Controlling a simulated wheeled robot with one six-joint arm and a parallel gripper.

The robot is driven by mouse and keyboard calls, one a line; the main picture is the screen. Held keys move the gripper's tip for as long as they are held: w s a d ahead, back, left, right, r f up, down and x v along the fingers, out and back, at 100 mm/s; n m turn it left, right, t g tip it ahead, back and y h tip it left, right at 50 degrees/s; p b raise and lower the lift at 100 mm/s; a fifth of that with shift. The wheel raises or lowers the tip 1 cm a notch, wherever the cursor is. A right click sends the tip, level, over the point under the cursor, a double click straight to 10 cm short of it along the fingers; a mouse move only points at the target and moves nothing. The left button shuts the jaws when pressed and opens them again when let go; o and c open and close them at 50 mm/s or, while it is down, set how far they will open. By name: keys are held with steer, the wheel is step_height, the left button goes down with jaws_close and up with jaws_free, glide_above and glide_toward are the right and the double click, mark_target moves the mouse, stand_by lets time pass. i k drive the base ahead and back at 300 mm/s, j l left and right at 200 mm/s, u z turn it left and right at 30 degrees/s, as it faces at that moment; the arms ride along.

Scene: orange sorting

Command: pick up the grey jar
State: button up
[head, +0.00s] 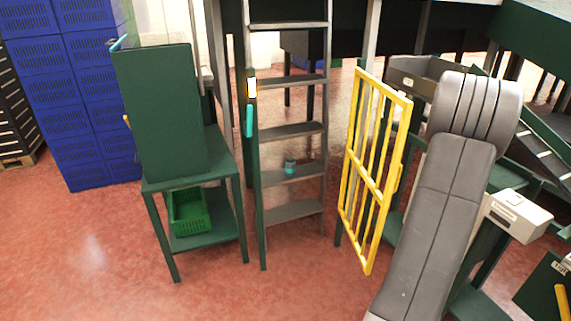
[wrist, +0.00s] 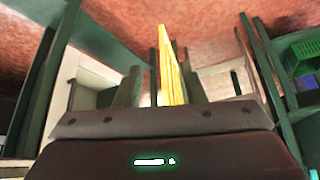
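The yellow gate shows beyond the fingers. The jar cannot be made out in the wrist view. In the head view my grey arm is at the right and my gripper cannot be seen, so its distance from the jar is unclear.
A yellow barred gate (head: 374,170) stands open between the ladder and my arm. Left of the ladder is a green stand (head: 190,180) with a green basket (head: 189,211) on its lower shelf. Blue crates (head: 60,90) are stacked behind. The red floor in front is clear.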

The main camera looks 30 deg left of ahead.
mark_target(290, 163)
steer(key=i+j+u, duration=0.25)
steer(key=i+j, duration=0.65)
steer(key=i+j+u, duration=0.25)
steer(key=i+j, duration=0.65)
steer(key=i, duration=0.1)
